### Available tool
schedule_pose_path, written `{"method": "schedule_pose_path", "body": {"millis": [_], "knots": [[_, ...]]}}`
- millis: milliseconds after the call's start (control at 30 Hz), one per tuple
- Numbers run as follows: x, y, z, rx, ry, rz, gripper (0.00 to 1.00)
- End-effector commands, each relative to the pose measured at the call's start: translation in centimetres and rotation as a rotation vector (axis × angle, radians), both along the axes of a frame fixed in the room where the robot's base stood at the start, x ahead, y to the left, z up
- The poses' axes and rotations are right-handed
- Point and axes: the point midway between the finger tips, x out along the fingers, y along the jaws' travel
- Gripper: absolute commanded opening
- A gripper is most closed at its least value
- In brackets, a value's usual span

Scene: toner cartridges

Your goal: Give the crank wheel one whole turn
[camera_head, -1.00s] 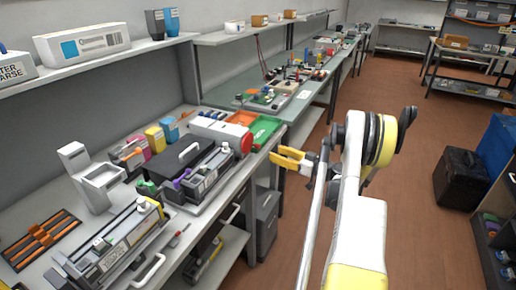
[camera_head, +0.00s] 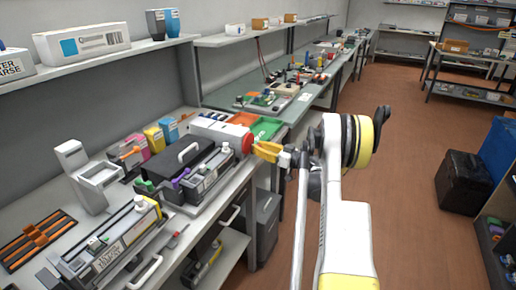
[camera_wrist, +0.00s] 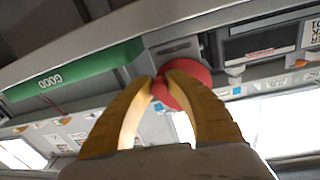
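The crank wheel (camera_head: 248,143) is a red disc on the right end of a grey-white unit on the bench. In the wrist view, the red wheel (camera_wrist: 192,86) faces me, with a small red knob (camera_wrist: 158,87) on its left side. My gripper (camera_head: 264,150) has yellow fingers and is at the wheel's right side. In the wrist view, its fingertips (camera_wrist: 160,76) are on either side of the knob, with a narrow gap between them. Firm contact with the knob is not clear. The fingers hide part of the wheel.
A green tray (camera_head: 266,128) lies behind the wheel; its GOOD label shows in the wrist view (camera_wrist: 75,72). A black printer-like case (camera_head: 180,158) and a toner cartridge (camera_head: 112,240) are on the bench to the left. The floor (camera_head: 405,150) to the right is open.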

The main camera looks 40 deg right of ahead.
Motion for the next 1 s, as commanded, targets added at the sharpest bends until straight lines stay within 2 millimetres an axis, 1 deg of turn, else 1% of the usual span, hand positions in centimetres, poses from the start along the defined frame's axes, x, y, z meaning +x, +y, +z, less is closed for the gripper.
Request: {"method": "schedule_pose_path", "body": {"millis": [267,467,667,1000], "knots": [[0.0,0.0,0.0,0.005,0.003,0.0,0.0],[-0.1,0.1,-0.2,0.053,0.022,0.001,0.0],[-0.2,0.4,-0.5,0.169,0.07,0.0,0.0],[-0.5,1.3,-1.0,0.458,0.19,0.0,0.0]]}}
